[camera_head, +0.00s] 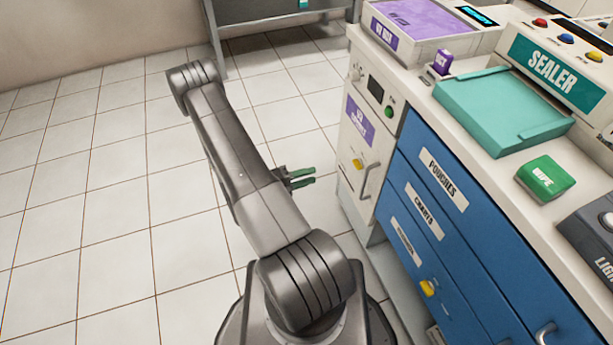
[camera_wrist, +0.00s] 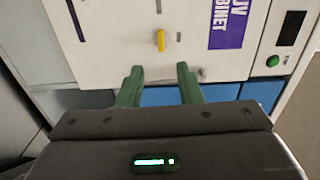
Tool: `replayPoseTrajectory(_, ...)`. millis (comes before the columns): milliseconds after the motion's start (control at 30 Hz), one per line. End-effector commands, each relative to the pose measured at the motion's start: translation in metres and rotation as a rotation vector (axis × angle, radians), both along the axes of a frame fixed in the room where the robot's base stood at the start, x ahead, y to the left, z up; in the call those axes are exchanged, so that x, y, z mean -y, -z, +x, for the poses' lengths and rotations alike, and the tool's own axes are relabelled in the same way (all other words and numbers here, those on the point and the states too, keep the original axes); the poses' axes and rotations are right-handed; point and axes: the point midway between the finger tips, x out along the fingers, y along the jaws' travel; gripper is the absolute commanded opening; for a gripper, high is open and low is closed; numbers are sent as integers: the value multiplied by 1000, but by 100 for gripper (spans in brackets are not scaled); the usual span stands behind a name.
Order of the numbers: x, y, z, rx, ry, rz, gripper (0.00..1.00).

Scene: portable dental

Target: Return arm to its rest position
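My gripper (camera_head: 313,176) shows in the head view beside my grey arm, its green fingers pointing right toward the cabinet front. It is partly hidden behind the arm. In the wrist view the two green fingers (camera_wrist: 159,75) stand apart with nothing held between them. The gripper is open and empty. My arm reaches up and forward over the tiled floor, bent at the far elbow.
The white UV cabinet (camera_head: 349,153) has a yellow knob (camera_wrist: 160,40) and appears shut. Blue drawers (camera_head: 453,239) below the counter are closed. The counter holds a teal case (camera_head: 500,103), a sealer (camera_head: 555,68) and a green wipe box (camera_head: 545,178). Floor (camera_head: 95,215) at left is clear.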

Motion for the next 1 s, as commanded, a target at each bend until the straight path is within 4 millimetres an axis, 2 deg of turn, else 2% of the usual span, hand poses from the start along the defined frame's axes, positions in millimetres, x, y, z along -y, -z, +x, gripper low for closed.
replayPoseTrajectory(467,3,0,1,0,1,0,33)
replayPoseTrajectory(667,20,0,7,0,5,-1,33)
replayPoseTrajectory(1000,62,0,22,1,4,0,33)
